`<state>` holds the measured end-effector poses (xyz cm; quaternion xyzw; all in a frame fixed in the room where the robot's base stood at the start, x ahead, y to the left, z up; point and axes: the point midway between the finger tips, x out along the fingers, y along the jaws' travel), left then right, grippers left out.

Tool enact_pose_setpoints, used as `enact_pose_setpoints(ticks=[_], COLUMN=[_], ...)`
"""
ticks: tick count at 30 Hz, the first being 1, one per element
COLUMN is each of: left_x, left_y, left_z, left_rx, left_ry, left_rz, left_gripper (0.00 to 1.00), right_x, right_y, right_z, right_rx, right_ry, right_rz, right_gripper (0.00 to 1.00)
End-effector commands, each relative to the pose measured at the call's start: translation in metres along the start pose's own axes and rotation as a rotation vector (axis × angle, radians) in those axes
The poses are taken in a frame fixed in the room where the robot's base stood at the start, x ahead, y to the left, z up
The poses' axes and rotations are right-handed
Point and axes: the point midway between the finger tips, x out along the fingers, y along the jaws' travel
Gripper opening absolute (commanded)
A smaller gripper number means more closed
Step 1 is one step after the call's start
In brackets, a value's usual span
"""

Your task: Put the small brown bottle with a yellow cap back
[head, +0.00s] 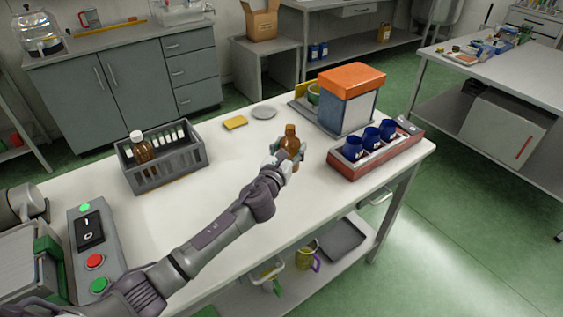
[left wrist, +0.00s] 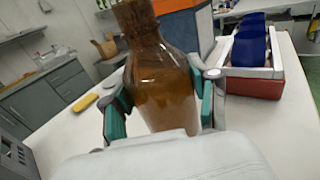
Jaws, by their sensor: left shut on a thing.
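My left gripper (head: 287,157) is shut on a small brown bottle (head: 291,137), over the middle right of the white table (head: 225,195). In the left wrist view the bottle (left wrist: 162,85) stands upright between the green finger pads. Its cap looks brown, not clearly yellow. I cannot tell whether its base touches the table. A grey slotted crate (head: 168,176) stands to the left and holds another brown bottle (head: 140,148) with a pale cap, at its left end. My right gripper is not in view.
A red tray (head: 372,163) with several blue cups lies right of the gripper. A blue-and-white box with an orange lid (head: 350,83) stands behind it. A yellow block (head: 235,122) and a grey disc (head: 264,112) lie at the back. Table between crate and gripper is clear.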

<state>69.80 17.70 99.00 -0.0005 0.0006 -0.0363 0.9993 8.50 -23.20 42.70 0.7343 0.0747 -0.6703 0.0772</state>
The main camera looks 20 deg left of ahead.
Motion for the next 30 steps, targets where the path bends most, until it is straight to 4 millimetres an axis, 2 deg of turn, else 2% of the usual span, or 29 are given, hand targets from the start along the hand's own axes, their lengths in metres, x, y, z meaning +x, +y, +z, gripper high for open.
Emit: enact_pose_setpoints(ticks=[2,6,9,17,30], left_x=[-0.003,-0.006,-0.007,-0.007,-0.006], left_y=[0.011,0.020,0.022,0.022,0.022], left_z=[-0.007,-0.012,-0.017,-0.050,-0.055], left_rx=[0.000,-0.001,-0.002,-0.003,0.000], left_ry=[-0.001,-0.003,-0.002,-0.002,-0.003], left_rz=[0.001,-0.001,-0.001,0.000,-0.001], left_gripper=[0.06,0.06,0.06,0.06,0.06], right_x=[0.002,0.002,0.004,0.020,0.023], right_y=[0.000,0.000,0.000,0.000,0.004], right_z=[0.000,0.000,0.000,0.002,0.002], right_rx=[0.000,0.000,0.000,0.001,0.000], right_ry=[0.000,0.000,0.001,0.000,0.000], right_rz=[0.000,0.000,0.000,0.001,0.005], right_gripper=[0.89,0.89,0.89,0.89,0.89])
